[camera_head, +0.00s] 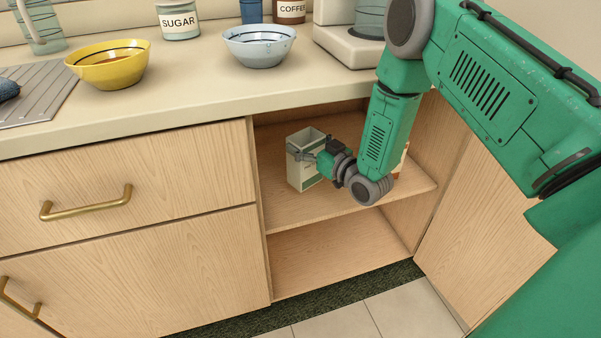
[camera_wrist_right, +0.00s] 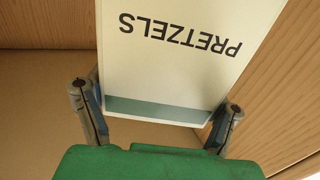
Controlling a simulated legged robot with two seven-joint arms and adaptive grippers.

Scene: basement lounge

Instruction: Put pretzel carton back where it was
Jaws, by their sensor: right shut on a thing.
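The pretzel carton (camera_head: 302,172) is a white box with a green band, inside the open cabinet at the left of its upper shelf. My right gripper (camera_head: 312,157) reaches into the cabinet and is shut on the carton. In the right wrist view the carton (camera_wrist_right: 185,60) shows the word PRETZELS upside down, with one finger of my right gripper (camera_wrist_right: 158,120) at each side. I cannot tell whether the carton's base touches the shelf (camera_head: 290,207). My left gripper is not in view.
Another carton, mostly hidden behind my right arm, stands on the shelf (camera_head: 404,155). The lower compartment (camera_head: 330,262) looks empty. The counter above holds a yellow bowl (camera_head: 108,68), a light blue bowl (camera_head: 258,50), a sugar jar (camera_head: 180,22) and a coffee maker (camera_head: 345,45).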

